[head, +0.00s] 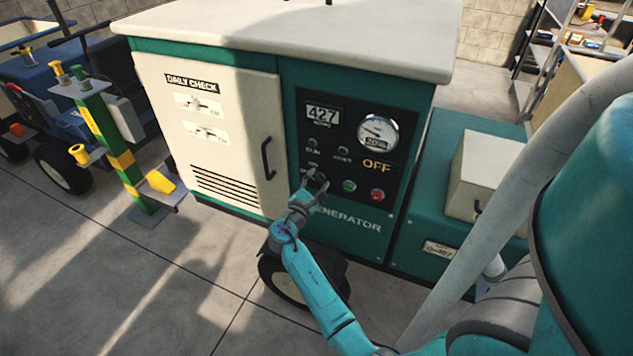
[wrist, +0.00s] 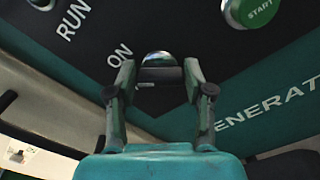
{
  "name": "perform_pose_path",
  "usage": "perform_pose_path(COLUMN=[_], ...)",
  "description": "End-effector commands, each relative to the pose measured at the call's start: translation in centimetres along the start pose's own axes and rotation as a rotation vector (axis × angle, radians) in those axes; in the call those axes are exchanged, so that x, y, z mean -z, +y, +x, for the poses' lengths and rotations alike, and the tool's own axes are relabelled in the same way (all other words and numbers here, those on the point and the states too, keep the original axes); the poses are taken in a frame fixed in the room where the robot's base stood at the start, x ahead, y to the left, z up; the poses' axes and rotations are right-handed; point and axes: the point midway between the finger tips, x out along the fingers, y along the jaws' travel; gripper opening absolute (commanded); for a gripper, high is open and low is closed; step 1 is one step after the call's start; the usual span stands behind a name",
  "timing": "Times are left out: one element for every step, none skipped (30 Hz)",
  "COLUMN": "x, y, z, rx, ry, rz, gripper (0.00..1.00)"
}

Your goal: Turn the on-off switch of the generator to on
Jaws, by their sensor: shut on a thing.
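The generator (head: 345,232) is a teal cabinet with a pale top and a black control panel. Its panel display (head: 376,167) reads OFF. The on-off switch (wrist: 160,57) shows in the wrist view as a dark knob with a shiny rounded part, beside the ON label (wrist: 120,53). My gripper (head: 315,183) is at the lower left of the panel, and in the wrist view its two fingers (wrist: 158,76) are shut on the switch from both sides. In the head view the gripper mostly hides the switch; which way it points cannot be told.
A green START button (wrist: 252,10) is right of the switch; it also shows in the head view (head: 349,186), with a red button (head: 377,195) beside it. A cabinet door handle (head: 268,158) protrudes to the left. A green and yellow post (head: 120,160) stands farther left.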

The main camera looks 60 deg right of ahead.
Motion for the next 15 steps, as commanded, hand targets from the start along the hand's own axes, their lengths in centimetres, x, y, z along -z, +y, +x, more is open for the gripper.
perform_pose_path(x=[0.02,0.02,0.02,0.02,0.02,0.02,0.02,0.03,0.03,0.03,0.04,0.04,0.04,0.04,0.04], y=[-0.06,-0.07,-0.09,-0.10,-0.11,-0.12,-0.13,-0.14,-0.15,-0.16,-0.17,-0.18,-0.18,-0.19,-0.20], z=[-0.01,-0.01,-0.01,-0.01,-0.01,-0.01,-0.01,-0.01,-0.01,-0.01,-0.01,-0.01,-0.01,-0.01,-0.01], rx=[0.000,0.000,0.000,0.000,0.000,0.000,0.000,0.000,0.000,0.000,0.000,0.001,0.000,0.001,0.001], ry=[0.000,0.000,0.000,0.000,0.000,0.000,0.000,0.000,0.000,0.000,0.000,0.000,0.000,0.000,0.000], rz=[0.039,0.064,0.096,0.119,0.141,0.168,0.188,0.207,0.230,0.246,0.261,0.279,0.292,0.303,0.316], gripper=[0.17,0.17,0.17,0.17,0.17,0.17,0.17,0.17,0.17,0.17,0.17,0.17,0.17,0.17,0.17])
